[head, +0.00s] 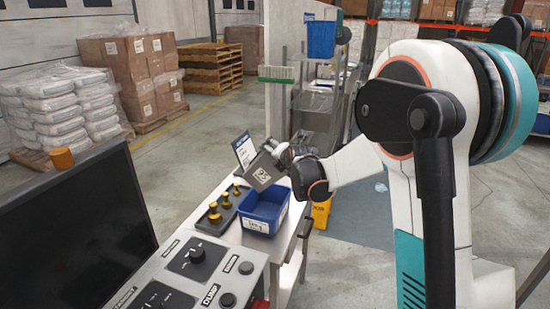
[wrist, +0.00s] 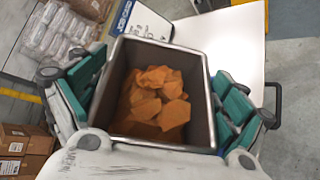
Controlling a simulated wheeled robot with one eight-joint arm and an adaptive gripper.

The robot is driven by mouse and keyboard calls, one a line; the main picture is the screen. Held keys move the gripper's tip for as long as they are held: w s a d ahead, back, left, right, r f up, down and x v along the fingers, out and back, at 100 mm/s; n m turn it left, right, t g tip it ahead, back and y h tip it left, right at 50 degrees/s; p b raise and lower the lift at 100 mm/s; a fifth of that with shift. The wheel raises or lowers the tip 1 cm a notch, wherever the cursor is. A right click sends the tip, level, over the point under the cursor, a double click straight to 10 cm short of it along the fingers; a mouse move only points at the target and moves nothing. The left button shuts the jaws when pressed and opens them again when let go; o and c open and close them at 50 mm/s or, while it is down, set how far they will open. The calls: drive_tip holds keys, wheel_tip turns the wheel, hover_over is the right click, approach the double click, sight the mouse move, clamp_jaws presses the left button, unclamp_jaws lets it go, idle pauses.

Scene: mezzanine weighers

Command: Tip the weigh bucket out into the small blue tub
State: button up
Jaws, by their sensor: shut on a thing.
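The weigh bucket (head: 262,170) is a grey square metal bin with a label on its side. My gripper (head: 283,158) is shut on it and holds it tilted in the air above the small blue tub. In the wrist view, teal finger pads sit on both sides of the bucket (wrist: 203,112), and several orange lumps (wrist: 157,98) lie inside it. The small blue tub (head: 265,224) stands on the white bench with a white label on its front. Its inside shows only in part, and I cannot tell whether anything lies in it.
A dark tray (head: 213,228) with several brass weights (head: 226,200) stands left of the tub. A job card (head: 244,150) stands behind the bucket. A control panel (head: 195,262) and black monitor (head: 75,225) are at the front left. A bench edge and rail are at the right.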

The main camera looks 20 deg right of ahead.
drive_tip(key=shift+d+f+m+y+b, duration=0.45)
drive_tip(key=shift+d+m+y, duration=0.15)
drive_tip(key=shift+m, duration=0.1)
drive_tip(key=f+m+y+b, duration=0.1)
drive_tip(key=f+m+t+y+b, duration=0.1)
drive_tip(key=b, duration=0.1)
drive_tip(key=shift+d+f+m, duration=0.25)
drive_tip(key=shift+d+m, duration=0.05)
drive_tip(key=shift+d+f+m+y+b, duration=0.1)
drive_tip(key=shift+f+m+y+b, duration=0.45)
drive_tip(key=shift+b, duration=0.6)
drive_tip(key=shift+f+m+t+y+b, duration=0.35)
drive_tip(key=shift+m+t+y+b, duration=0.2)
drive_tip(key=shift+m+b, duration=0.4)
drive_tip(key=shift+s, duration=0.15)
